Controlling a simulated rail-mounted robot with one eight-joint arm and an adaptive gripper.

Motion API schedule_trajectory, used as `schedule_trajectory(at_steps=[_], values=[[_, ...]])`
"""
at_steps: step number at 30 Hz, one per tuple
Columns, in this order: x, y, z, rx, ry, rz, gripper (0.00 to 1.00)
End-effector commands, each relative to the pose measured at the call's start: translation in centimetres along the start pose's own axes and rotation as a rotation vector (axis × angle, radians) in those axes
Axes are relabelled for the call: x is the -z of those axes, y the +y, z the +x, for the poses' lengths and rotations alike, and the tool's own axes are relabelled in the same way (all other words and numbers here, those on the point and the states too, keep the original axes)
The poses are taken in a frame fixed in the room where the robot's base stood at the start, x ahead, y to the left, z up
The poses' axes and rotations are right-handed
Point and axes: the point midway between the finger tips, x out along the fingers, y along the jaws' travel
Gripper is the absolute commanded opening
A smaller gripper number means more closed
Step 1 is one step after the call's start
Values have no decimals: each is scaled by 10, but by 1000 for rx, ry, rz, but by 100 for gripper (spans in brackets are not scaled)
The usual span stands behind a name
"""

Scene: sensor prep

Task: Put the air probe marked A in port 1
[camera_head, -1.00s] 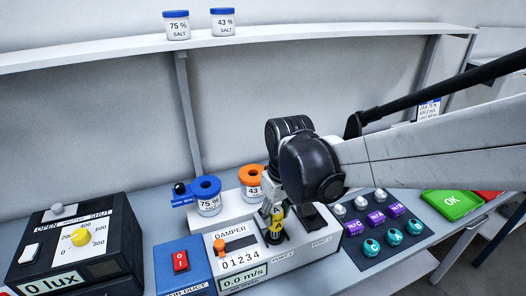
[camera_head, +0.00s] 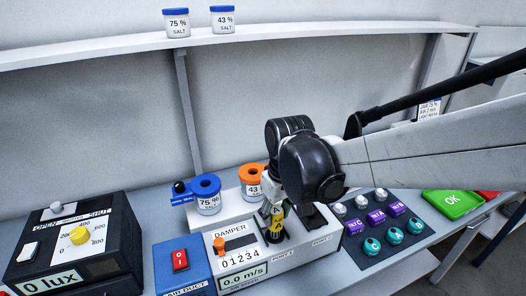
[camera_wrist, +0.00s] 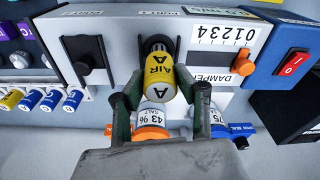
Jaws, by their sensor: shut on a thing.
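The yellow air probe marked A (camera_wrist: 160,72) is between my gripper's fingers (camera_wrist: 160,98) in the wrist view, and my gripper is shut on it. Its dark end meets the port 1 opening (camera_wrist: 158,42); how deep it sits cannot be told. In the head view the probe (camera_head: 277,217) stands roughly upright under my wrist, over the port 1 side of the white duct box (camera_head: 285,262). My gripper (camera_head: 272,207) is partly hidden there by my arm. Port 2 (camera_wrist: 87,55) carries a black piece beside it.
A damper slider (camera_head: 219,244) and blue switch box (camera_head: 181,264) are left of port 1. Jars with a blue lid (camera_head: 208,203) and an orange lid (camera_head: 252,189) stand behind. Another yellow probe (camera_wrist: 11,98) sits beside blue ones.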

Motion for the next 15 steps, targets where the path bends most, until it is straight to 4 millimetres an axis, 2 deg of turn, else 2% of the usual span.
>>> schedule_trajectory(at_steps=[15], values=[[-1, 0, 6, 0, 0, 0, 0]])
